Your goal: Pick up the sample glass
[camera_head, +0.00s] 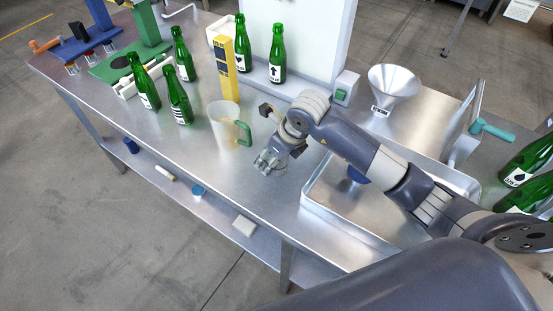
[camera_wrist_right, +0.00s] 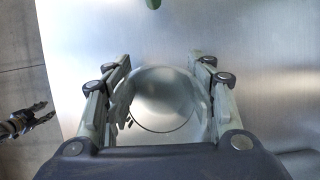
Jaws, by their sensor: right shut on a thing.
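The sample glass is a clear, round-rimmed glass (camera_wrist_right: 162,100) between the fingers in the right wrist view. My right gripper (camera_wrist_right: 160,95) is shut on it, one finger on each side. In the head view my right gripper (camera_head: 270,161) hangs over the bench near its front edge, right of the jug. The glass there is faint and mostly lost against the metal. I cannot tell whether it touches the bench. A dark gripper, which looks like my left gripper (camera_wrist_right: 42,113), shows small at the left edge of the wrist view, over the floor; its opening is unclear.
A frosted jug (camera_head: 222,126) with a green handle stands just left of my right gripper. A yellow block (camera_head: 225,66) and several green bottles (camera_head: 179,103) stand behind it. A metal tray (camera_head: 318,222) and a funnel (camera_head: 394,84) are to the right. The bench's front left is clear.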

